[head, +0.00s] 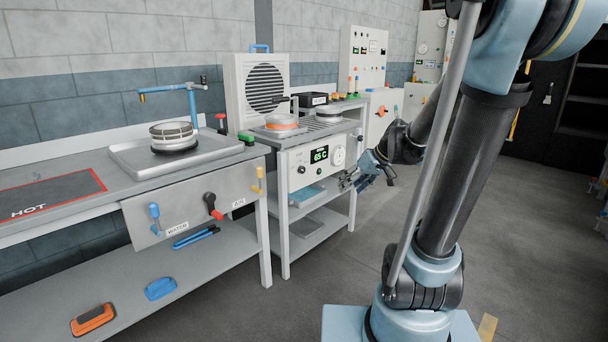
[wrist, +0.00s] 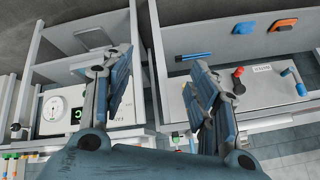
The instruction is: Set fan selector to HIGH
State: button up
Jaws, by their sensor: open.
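My gripper (head: 352,182) is in front of the bench with the green 650 display (head: 320,154), a little below and right of its front panel. In the wrist view my gripper (wrist: 160,70) is open, with nothing between its fingers. The panel carries a round white dial (head: 338,157), which also shows in the wrist view (wrist: 55,108). A box fan (head: 263,88) with a round dark grille and blue handle stands behind the benches. I cannot tell which control is the fan selector; no HIGH label is readable.
The left bench has a WATER lever (head: 154,215), a red-tipped AIR lever (head: 211,205) and a hot plate (head: 50,193). A burner with an orange ring (head: 281,122) sits on the middle bench. A control cabinet (head: 362,55) stands behind. Floor (head: 310,290) before the benches is clear.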

jog(key=w+a+n+t+y, duration=0.1)
jog(key=w+a+n+y, duration=0.2)
jog(key=w, duration=0.9)
jog(key=n+t+y, duration=0.3)
jog(key=t+y, duration=0.2)
jog(key=t, duration=0.1)
send_near(304, 170)
jog(key=x, duration=0.9)
jog(key=shift+w+a, duration=0.1)
jog(key=shift+a, duration=0.15)
